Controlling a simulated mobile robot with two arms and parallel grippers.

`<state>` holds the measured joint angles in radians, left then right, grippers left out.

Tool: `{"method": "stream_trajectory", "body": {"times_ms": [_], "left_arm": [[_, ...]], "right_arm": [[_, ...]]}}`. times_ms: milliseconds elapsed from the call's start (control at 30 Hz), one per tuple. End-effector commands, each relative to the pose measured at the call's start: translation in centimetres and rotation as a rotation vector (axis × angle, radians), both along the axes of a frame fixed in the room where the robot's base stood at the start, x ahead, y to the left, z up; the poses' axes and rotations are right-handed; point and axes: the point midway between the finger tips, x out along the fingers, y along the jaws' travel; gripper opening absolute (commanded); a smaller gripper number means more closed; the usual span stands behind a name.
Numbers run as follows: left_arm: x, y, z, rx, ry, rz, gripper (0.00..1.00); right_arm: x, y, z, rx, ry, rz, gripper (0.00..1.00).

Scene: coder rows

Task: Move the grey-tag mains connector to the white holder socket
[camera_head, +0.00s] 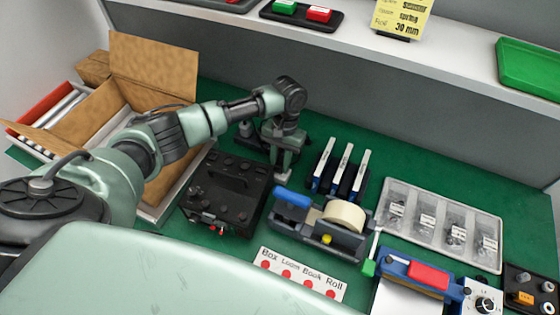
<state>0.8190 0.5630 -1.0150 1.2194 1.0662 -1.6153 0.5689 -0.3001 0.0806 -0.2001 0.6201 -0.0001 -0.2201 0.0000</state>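My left arm comes in from the left, over the open carton. It ends in the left gripper (282,168), which points down just right of the black panel. The fingers are small and partly hidden by the wrist, so I cannot tell their opening or whether anything is between them. I cannot make out a grey-tag mains connector. I cannot pick out the white holder socket either. My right gripper is not in view.
A black knobbed panel (222,203), tape dispenser (300,232), rack of upright white-and-blue pieces (340,170) and compartment tray (410,190) crowd the green bench. An open cardboard carton (155,70) stands left. Some green surface (420,165) behind the tray is free.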

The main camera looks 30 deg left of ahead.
Motion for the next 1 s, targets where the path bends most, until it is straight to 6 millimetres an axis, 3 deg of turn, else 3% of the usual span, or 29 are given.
{"method": "stream_trajectory", "body": {"times_ms": [33,100,467,800,1000], "left_arm": [[0.0,0.0,0.0,0.000,0.000,0.000,0.37],[0.0,0.0,0.0,0.000,0.000,0.000,0.49],[0.1,0.0,0.4,0.000,-0.001,0.001,0.49],[1.2,0.0,5.5,-0.001,-0.002,-0.001,0.49],[1.6,0.0,7.4,0.000,0.000,0.000,0.49]], "right_arm": [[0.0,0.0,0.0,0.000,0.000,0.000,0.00],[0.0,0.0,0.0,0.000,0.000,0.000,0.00],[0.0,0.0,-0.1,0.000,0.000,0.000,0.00],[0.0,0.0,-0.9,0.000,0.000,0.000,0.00],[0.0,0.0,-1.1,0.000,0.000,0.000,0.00]]}}
